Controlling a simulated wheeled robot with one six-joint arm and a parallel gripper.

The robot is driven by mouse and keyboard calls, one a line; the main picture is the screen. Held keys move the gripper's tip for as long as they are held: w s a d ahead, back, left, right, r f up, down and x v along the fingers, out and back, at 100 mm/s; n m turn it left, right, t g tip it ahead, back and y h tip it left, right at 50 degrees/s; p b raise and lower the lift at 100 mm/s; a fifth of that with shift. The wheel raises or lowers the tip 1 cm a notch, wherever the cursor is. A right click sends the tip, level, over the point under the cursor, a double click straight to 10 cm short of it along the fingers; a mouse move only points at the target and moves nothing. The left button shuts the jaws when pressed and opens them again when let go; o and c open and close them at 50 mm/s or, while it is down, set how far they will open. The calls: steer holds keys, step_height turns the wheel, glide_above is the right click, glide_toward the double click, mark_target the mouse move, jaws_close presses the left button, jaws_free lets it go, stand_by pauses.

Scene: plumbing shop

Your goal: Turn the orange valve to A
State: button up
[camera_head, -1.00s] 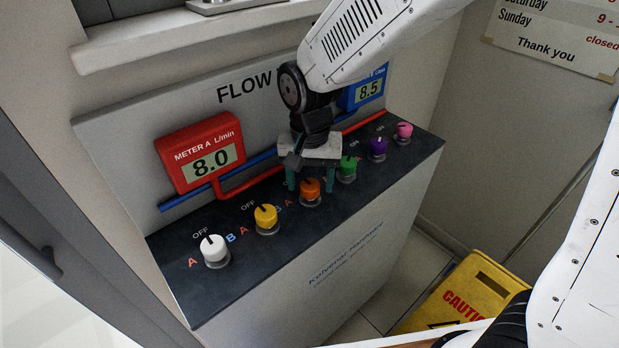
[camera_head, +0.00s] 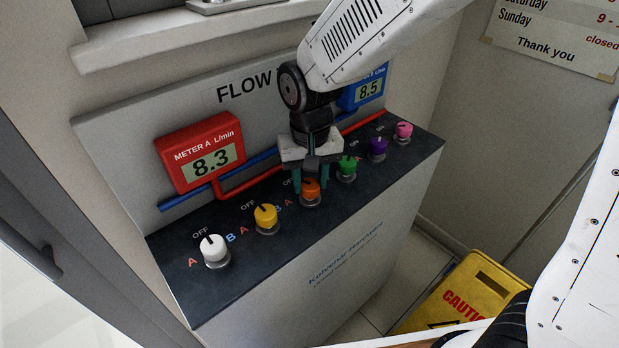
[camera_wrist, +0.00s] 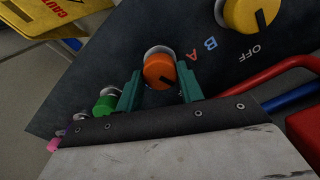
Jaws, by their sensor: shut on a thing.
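The orange valve (camera_head: 311,189) is a round knob on the dark sloping top of the flow panel, between the yellow and green knobs. My gripper (camera_head: 310,182) points down over it, its two green fingers on either side of the knob. In the wrist view, the orange valve (camera_wrist: 159,71) sits between the fingers, shut on it. A short dark pointer line shows on its face. Beside it, in the wrist view, are a red letter A (camera_wrist: 192,54) and a blue letter B (camera_wrist: 210,43).
White (camera_head: 213,248), yellow (camera_head: 266,216), green (camera_head: 347,165), purple (camera_head: 378,146) and pink (camera_head: 404,130) knobs line the panel; green is close to my gripper. Red meter A (camera_head: 202,153) reads 8.3; blue meter B (camera_head: 364,90) reads 8.5. A yellow caution sign (camera_head: 465,293) is on the floor.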

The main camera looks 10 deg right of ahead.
mark_target(310, 184)
steer(key=n, duration=0.4)
steer(key=shift+n, duration=2.2)
steer(key=o, duration=1)
step_height(310, 184, up, 8)
steer(key=shift+f, duration=0.1)
